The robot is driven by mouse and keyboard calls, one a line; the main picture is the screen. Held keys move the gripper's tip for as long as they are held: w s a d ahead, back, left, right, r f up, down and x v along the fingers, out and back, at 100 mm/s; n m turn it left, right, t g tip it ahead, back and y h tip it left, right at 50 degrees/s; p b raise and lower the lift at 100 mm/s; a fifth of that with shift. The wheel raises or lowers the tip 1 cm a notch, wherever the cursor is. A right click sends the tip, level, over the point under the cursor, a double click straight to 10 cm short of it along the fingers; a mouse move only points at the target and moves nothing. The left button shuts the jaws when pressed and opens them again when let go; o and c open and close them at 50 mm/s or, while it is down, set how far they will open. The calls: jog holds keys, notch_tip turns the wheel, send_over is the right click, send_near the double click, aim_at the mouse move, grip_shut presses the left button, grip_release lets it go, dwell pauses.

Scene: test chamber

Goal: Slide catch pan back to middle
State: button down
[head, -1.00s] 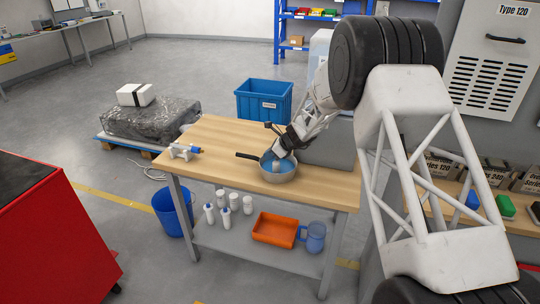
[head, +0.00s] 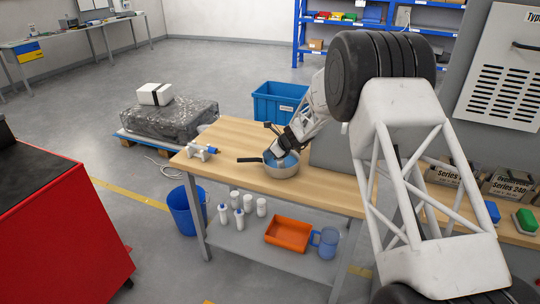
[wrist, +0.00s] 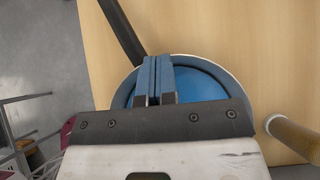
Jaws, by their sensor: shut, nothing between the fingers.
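The catch pan (head: 285,171) is a metal saucepan with a dark handle and a blue inside. It stands on the wooden workbench top, near its front edge, and its handle points left toward a small white and blue fixture (head: 203,152). My gripper (head: 277,157) reaches down from the upper right into the pan's opening. In the wrist view my gripper's two blue fingers (wrist: 154,62) are shut together, with nothing between them, over the pan's blue inside (wrist: 198,82). The pan's handle (wrist: 121,30) runs to the upper left there. I cannot tell whether the fingers touch the pan's wall.
A grey box-like body stands on the bench right of the pan. A tan cylinder (wrist: 293,136) is close by at right in the wrist view. The shelf below holds white bottles, an orange tray (head: 288,234) and a blue jug (head: 326,242). Bare benchtop lies behind the pan.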

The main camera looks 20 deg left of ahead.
jog(key=v, duration=0.8)
dwell(0.4)
dwell(0.5)
jog(key=s+d+r+n+h, duration=0.1)
jog(key=s+d+r+n, duration=0.2)
jog(key=s+d+r, duration=0.5)
jog(key=s+d+r+n+t+h, duration=0.1)
jog(key=s+d+r+n+h, duration=0.15)
jog(key=s+d+r, duration=0.6)
jog(key=s+d+r+n, duration=0.3)
jog(key=s+d+r, duration=0.1)
jog(key=d, duration=0.8)
jog(key=s+d+n+h, duration=0.2)
jog(key=s+d, duration=0.5)
jog(key=s, duration=0.4)
jog(key=s+d+n+t+h, duration=0.1)
jog(key=s+d+n, duration=0.3)
jog(key=s+d, duration=0.3)
jog(key=s+d+n+h, duration=0.2)
jog(key=s+d, duration=0.6)
jog(key=s, duration=0.9)
jog(key=shift+s+r+n+t+h, duration=0.25)
jog(key=shift+n+t+h, duration=0.1)
jog(key=shift+n, duration=0.3)
